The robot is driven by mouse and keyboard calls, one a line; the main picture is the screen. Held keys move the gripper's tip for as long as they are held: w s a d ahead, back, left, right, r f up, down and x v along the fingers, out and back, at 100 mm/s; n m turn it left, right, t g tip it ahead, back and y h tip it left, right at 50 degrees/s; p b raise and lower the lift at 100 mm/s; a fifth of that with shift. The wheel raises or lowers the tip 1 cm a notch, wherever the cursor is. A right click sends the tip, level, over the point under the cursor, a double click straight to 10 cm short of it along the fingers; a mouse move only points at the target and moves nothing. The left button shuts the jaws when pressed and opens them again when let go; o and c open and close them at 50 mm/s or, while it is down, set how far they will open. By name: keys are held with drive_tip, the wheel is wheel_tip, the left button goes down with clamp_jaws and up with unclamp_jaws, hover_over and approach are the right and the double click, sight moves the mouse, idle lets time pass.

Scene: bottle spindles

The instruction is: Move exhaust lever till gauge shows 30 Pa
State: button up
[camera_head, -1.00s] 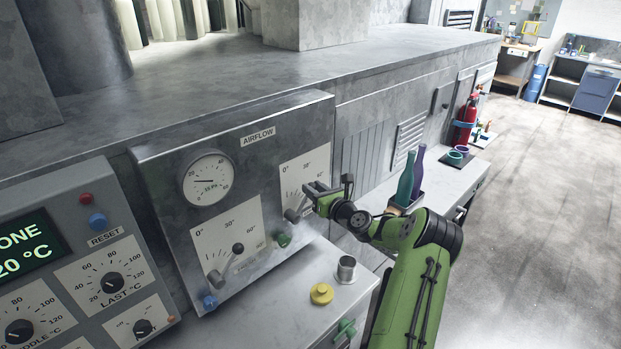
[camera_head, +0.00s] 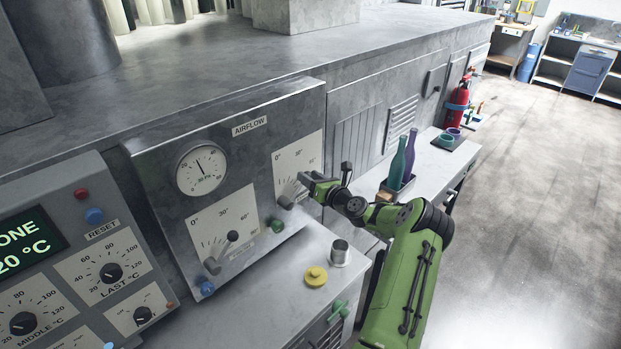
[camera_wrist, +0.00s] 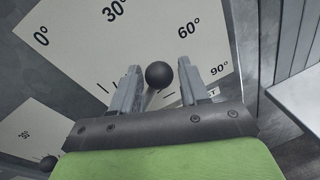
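The exhaust lever shows in the wrist view as a black ball knob (camera_wrist: 159,75) on a metal rod, in front of a white scale marked 0° to 90°, between the 30° and 60° figures. My gripper (camera_wrist: 160,82) has a finger on each side of the knob, with gaps visible. In the head view my gripper (camera_head: 310,184) is at the right scale plate (camera_head: 288,172) and hides most of the lever. The round Pa gauge (camera_head: 202,168) is on the airflow panel's upper left. Its needle points up and slightly left, between the 20 and 40 areas; its small print is hard to read.
A second lever with a black knob (camera_head: 232,236) is on the panel's lower left scale. A yellow knob (camera_head: 315,276) and a metal cup (camera_head: 340,252) stand on the ledge below.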

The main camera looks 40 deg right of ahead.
drive_tip(key=shift+o, duration=0.9)
drive_tip(key=s+a+r+b, duration=0.1)
drive_tip(key=s+a, duration=0.1)
drive_tip(key=s, duration=1.3)
drive_tip(key=shift+s+r+b, duration=0.2)
drive_tip(key=shift+s+b, duration=0.1)
